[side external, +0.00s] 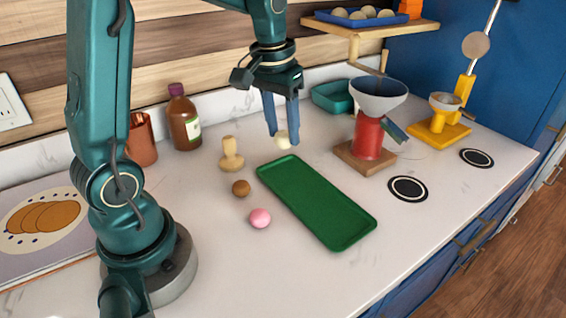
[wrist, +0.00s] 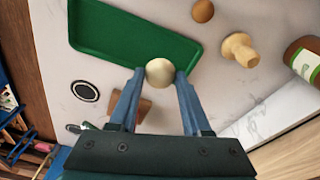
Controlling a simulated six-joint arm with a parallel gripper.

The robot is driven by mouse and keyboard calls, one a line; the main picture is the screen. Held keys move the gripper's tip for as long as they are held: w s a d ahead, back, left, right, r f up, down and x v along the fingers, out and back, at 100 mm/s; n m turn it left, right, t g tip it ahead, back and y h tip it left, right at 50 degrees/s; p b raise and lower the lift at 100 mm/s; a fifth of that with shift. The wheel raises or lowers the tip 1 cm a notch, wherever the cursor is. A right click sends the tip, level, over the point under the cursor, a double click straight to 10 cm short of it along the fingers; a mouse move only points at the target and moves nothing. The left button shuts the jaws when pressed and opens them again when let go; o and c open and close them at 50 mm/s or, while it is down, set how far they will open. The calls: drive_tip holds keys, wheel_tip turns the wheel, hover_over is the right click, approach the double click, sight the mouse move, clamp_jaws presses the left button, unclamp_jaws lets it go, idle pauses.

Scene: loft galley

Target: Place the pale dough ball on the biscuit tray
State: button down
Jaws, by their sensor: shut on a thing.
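My gripper (side external: 281,136) is shut on the pale dough ball (side external: 283,140), which sits between its blue fingertips. In the wrist view the pale dough ball (wrist: 159,72) shows between the fingers, in line with an edge of the tray. The green biscuit tray (side external: 316,203) lies flat and empty on the counter. In the side view the ball appears just past the tray's far left end. Its exact height above the counter is hard to tell. The biscuit tray (wrist: 125,33) also shows in the wrist view, partly cut off at the top.
A brown ball (side external: 241,188), a pink ball (side external: 260,218) and a wooden stamp (side external: 231,156) stand left of the tray. A red grinder with a grey funnel (side external: 378,98) stands to its right. A brown bottle (side external: 184,120) and copper cup (side external: 141,140) stand behind. The front counter is clear.

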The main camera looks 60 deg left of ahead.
drive_tip(key=w+d+f, duration=0.1)
drive_tip(key=d+f, duration=0.1)
drive_tip(key=d, duration=0.1)
drive_tip(key=w+d+f, duration=0.1)
drive_tip(key=d+f, duration=0.2)
drive_tip(key=d, duration=0.1)
drive_tip(key=w+d+f, duration=0.1)
drive_tip(key=d+f, duration=0.1)
drive_tip(key=d, duration=0.2)
drive_tip(key=shift+w+f, duration=0.25)
drive_tip(key=shift+w, duration=0.15)
drive_tip(key=shift+a+f, duration=0.1)
drive_tip(key=shift+f, duration=1.8)
drive_tip(key=shift+f, duration=0.1)
drive_tip(key=shift+c, duration=1.8)
unclamp_jaws()
